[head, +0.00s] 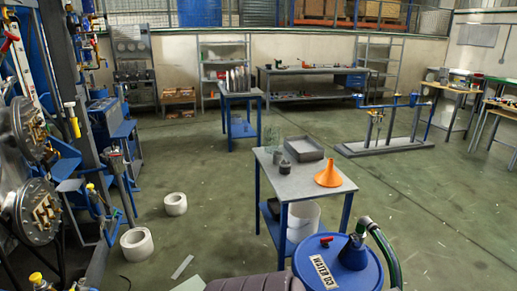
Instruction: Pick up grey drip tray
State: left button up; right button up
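The grey drip tray (304,149) is a shallow rectangular tray. It lies on the back right part of the top of a small blue-legged table (292,187) near the middle of the head view. A small dark cup-like item (284,167) stands just in front of it to the left. An orange funnel (328,175) stands mouth-down at the table's right front. Neither of my grippers shows in this view, and nothing is seen touching the tray.
A blue drum (338,268) labelled "WATER 03", with a green hose, stands in front of the table. Pipework and flanges (40,210) fill the left side. White rolls (137,244) lie on the floor. Floor left and right of the table is largely clear.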

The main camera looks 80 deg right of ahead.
aim_at(303, 148)
jog(key=z, duration=3.1)
